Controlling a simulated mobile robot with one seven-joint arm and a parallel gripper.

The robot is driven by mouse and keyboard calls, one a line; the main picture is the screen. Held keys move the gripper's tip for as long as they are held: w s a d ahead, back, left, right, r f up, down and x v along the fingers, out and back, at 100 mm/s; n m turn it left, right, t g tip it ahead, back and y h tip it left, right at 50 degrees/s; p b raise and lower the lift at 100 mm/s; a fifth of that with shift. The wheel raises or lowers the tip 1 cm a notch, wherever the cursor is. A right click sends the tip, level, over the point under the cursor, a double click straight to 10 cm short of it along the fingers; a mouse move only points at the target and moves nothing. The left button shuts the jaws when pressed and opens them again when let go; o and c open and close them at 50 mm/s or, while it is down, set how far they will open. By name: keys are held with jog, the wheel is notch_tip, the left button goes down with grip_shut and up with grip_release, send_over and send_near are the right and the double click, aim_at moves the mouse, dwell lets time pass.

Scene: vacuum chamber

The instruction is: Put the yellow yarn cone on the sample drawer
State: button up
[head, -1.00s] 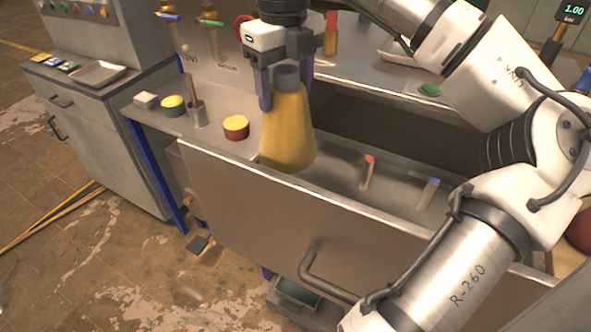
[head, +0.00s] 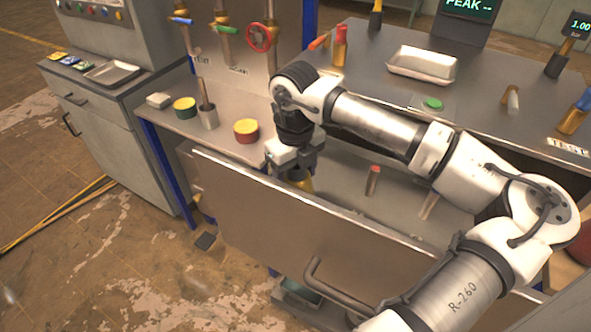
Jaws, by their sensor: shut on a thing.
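The yellow yarn cone (head: 303,183) is low inside the left part of the open sample drawer (head: 300,221). Most of the cone is hidden behind the drawer's front panel and my gripper. My gripper (head: 297,172) points down and is shut on the cone near its top. I cannot tell whether the cone's base touches the drawer floor. The drawer is pulled out, with its front panel and handle towards me.
Two small vials, one with a red cap (head: 374,170), stand in the drawer to the right. A red tub with a yellow lid (head: 246,131), a green tub (head: 185,107) and a grey cup (head: 208,116) stand on the bench at left. A white tray (head: 422,64) lies on the top.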

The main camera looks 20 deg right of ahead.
jog(key=shift+f, duration=0.15)
jog(key=o, duration=1.7)
jog(key=shift+c, duration=0.2)
notch_tip(320, 180, up, 12)
jog(key=b, duration=0.4)
